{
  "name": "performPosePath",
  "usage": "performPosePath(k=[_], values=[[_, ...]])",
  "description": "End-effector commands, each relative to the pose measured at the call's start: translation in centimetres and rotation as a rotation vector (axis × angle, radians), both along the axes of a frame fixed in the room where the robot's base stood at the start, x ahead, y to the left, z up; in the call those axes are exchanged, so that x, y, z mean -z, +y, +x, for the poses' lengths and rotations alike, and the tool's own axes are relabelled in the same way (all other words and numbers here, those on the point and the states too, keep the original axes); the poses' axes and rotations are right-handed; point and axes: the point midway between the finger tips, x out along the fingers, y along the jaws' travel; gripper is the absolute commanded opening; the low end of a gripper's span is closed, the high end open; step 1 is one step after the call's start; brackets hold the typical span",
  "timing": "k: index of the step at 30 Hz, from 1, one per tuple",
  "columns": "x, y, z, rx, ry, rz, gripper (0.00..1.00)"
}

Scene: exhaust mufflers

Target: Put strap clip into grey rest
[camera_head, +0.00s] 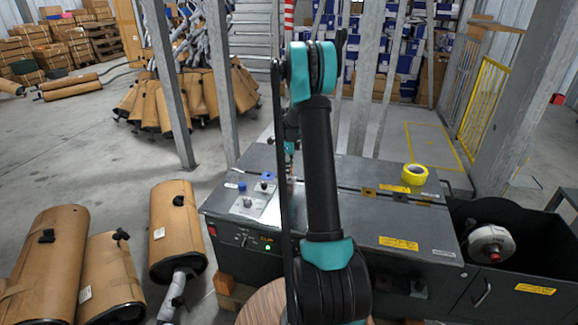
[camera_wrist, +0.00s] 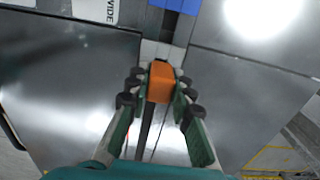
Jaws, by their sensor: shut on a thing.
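My gripper (camera_wrist: 159,84) is in the middle of the wrist view, with its two fingers closed on the sides of an orange block, which I take to be the strap clip (camera_wrist: 160,74). A dark strip runs below the clip between the fingers. A light grey piece (camera_wrist: 149,48) shows just beyond the clip, with a blue piece further up. It may be the grey rest, but I cannot tell for sure. I cannot tell whether the clip touches it. In the head view my arm hides most of the gripper, and the clip is not clear there.
The dark grey machine top (camera_head: 370,205) is wide and mostly bare. A yellow tape roll (camera_head: 414,174) lies on its right part. A light plate (camera_head: 254,203) with small knobs is on its left. Brown mufflers (camera_head: 178,230) stand on the floor at left.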

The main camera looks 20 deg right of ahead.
Motion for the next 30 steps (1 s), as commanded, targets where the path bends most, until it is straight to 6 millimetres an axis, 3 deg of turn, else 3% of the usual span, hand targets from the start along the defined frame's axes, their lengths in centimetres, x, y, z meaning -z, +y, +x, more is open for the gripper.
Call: performPosePath(k=[9, 30], values=[[1.11, 0.00, -0.02, 0.000, 0.000, 0.000, 0.00], [1.14, 0.02, -0.03, 0.000, 0.000, 0.000, 0.00]])
